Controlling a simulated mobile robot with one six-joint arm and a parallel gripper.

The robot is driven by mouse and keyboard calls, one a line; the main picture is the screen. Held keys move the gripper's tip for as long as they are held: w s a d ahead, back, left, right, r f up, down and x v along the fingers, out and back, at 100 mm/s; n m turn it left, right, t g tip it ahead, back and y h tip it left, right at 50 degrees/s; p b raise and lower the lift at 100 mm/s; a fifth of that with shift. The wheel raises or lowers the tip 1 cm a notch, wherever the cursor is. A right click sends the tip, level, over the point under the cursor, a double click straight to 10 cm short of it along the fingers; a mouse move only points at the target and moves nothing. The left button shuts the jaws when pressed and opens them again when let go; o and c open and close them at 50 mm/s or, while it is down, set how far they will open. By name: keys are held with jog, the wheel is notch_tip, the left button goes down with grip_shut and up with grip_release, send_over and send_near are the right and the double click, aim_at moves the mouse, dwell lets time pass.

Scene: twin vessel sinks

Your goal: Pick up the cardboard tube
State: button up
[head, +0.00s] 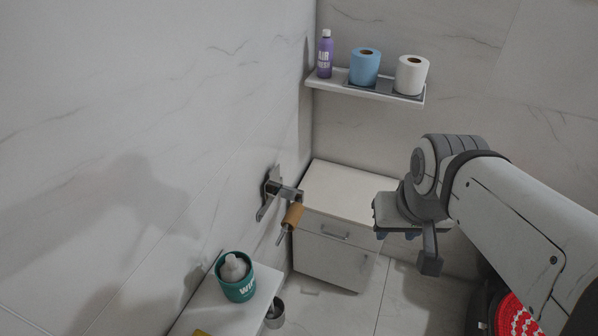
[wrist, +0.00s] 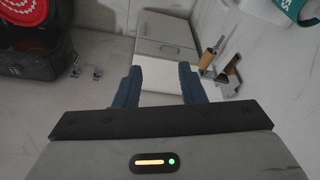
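The cardboard tube (head: 292,215) is a short brown cylinder, sitting tilted on a metal wall holder (head: 276,190) beside the low cabinet. In the wrist view the tube (wrist: 208,59) shows to the upper right of the fingers, with the holder (wrist: 228,76) beside it. My gripper (head: 397,235) is to the right of the tube in the head view, well apart from it. In the wrist view the two blue fingers of my gripper (wrist: 160,70) are spread with nothing held between them.
A white cabinet (head: 334,247) stands behind the tube. A green wipes tub (head: 238,287) is at lower left. A black container with red contents (wrist: 36,45) is on the floor.

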jog(key=shift+s, duration=0.1)
jog(key=shift+o, duration=0.8)
jog(key=shift+f, duration=0.1)
jog(key=o, duration=0.6)
jog(key=w+f+m+t+h+b, duration=0.1)
jog(key=w+f+m+t+b, duration=0.1)
jog(key=w+f+b, duration=0.5)
jog(key=w+f, duration=0.2)
jog(key=w, duration=0.2)
jog(key=shift+w+d+f+t, duration=0.35)
jog(key=shift+t, duration=0.05)
jog(key=m+t+y+b, duration=0.3)
jog(key=m+y+b, duration=0.2)
jog(key=y+b, duration=0.85)
send_near(284, 224)
jog(key=w+a+b, duration=0.1)
jog(key=a, duration=0.1)
jog(key=w+a+h+b, duration=0.1)
jog(key=a, duration=0.1)
jog(key=w+a+f+h+b, duration=0.1)
jog(key=w+b, duration=0.1)
jog(key=shift+a+f+h, duration=0.1)
jog(key=shift+a+h, duration=0.15)
jog(key=shift+a, duration=0.15)
